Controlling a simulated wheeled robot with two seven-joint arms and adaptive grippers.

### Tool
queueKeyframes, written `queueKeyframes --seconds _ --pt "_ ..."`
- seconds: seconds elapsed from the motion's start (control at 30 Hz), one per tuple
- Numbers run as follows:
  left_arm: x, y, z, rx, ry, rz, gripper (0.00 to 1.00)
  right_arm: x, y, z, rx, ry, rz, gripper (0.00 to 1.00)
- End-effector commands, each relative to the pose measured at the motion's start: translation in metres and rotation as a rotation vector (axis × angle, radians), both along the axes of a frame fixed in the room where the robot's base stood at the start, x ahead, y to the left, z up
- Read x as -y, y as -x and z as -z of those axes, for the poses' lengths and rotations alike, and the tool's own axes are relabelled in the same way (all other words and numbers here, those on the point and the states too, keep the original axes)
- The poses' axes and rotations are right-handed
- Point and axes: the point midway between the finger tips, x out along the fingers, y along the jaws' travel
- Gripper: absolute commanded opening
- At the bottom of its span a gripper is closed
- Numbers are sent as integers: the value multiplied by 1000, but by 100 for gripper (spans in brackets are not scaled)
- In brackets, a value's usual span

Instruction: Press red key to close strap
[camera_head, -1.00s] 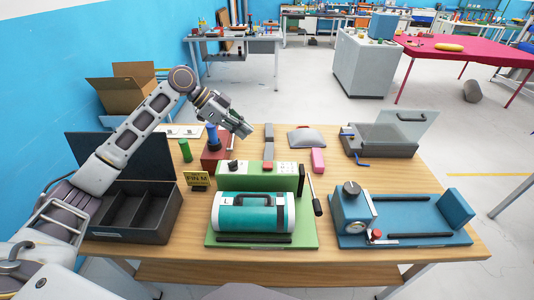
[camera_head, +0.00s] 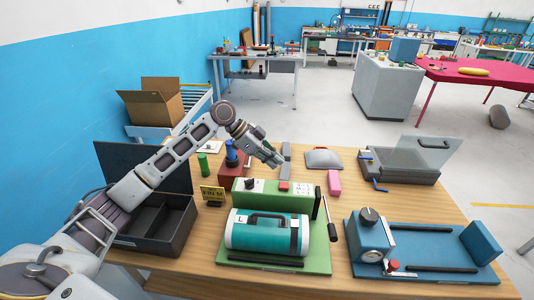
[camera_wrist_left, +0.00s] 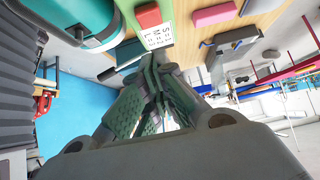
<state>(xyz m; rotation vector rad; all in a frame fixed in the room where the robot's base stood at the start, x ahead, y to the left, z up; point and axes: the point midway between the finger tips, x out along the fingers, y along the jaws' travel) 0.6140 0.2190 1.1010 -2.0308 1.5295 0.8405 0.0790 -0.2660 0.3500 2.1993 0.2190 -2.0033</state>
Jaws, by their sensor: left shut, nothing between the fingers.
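The green strap device (camera_head: 262,192) stands at the front middle of the table. The red key (camera_head: 284,186) sits on its top panel beside a white label plate, and the key also shows in the left wrist view (camera_wrist_left: 148,17). A teal roll (camera_head: 266,232) with a black handle lies in the device's front. I cannot clearly make out the strap. My left gripper (camera_head: 277,163) is shut and empty, above and behind the red key and apart from it. Its closed fingers also show in the left wrist view (camera_wrist_left: 155,85). My right gripper is not seen.
A blue device (camera_head: 430,250) with a red knob stands right. An open black case (camera_head: 155,225) stands left under my left arm. A red block with a blue post (camera_head: 231,160), a pink block (camera_head: 334,182) and a grey lidded box (camera_head: 400,165) stand behind.

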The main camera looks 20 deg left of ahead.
Motion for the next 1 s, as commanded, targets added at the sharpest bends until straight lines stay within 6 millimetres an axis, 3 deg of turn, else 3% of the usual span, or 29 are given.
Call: queueKeyframes --seconds 0.33,0.63,1.0 --pt "31 -8 33 -4 0 1 0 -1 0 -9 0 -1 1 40" --pt "29 -8 64 -2 0 -1 0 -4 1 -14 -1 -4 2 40" --pt "29 -8 71 -1 -1 -1 0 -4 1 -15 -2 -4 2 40"
